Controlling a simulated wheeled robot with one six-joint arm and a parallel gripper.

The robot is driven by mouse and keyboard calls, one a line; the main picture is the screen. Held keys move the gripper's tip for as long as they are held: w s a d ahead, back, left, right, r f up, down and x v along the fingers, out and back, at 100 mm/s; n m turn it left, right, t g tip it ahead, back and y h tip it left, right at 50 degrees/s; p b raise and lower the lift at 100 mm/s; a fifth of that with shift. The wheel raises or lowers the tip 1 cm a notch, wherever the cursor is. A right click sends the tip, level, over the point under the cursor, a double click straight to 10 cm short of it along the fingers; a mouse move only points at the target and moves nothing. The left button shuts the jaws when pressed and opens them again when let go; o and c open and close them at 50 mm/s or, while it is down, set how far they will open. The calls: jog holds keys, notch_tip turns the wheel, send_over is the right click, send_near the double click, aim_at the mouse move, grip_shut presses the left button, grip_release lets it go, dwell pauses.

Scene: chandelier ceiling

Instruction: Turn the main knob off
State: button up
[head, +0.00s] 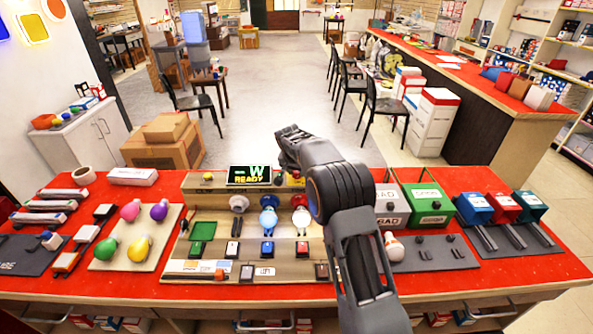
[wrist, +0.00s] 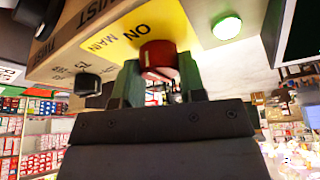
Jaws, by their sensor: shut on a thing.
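The red main knob (wrist: 157,52) sits on a yellow plate (wrist: 112,42) marked "ON" and "MAIN" in the wrist view. My gripper (wrist: 160,66) is shut on the knob, one finger on each side of it. A round green lamp (wrist: 227,26) glows beside the plate. In the head view, my arm reaches over the test board (head: 300,267), and my own arm hides the fingers and the knob. The board's display (head: 250,175) reads "READY".
A black knob (wrist: 88,83) is left of the red one in the wrist view. Bulbs on a tray (head: 105,262) stand left of the board; grey and green bins (head: 432,204) and several coloured boxes stand to its right on the red table (head: 120,288).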

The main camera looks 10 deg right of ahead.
jog(key=n, duration=0.2)
jog(key=n+y, duration=0.1)
jog(key=n, duration=0.1)
jog(key=shift+d+n+t+y, duration=0.1)
jog(key=shift+n+t+y, duration=0.2)
jog(key=shift+t, duration=0.1)
jog(key=n+y, duration=0.1)
jog(key=n, duration=0.3)
jog(key=shift+y+b, duration=0.3)
jog(key=shift+y, duration=0.1)
jog(key=n, duration=0.2)
jog(key=n+g+y, duration=0.1)
jog(key=n, duration=0.2)
jog(key=shift+d+y, duration=0.1)
jog(key=shift+y, duration=0.2)
jog(key=shift+n+g+y, duration=0.5)
jog(key=shift+n, duration=1.3)
jog(key=o, duration=0.9)
jog(key=shift+d, duration=0.1)
jog(key=v, duration=1.3)
jog(key=shift+d+r, duration=0.1)
jog(key=shift+r, duration=0.3)
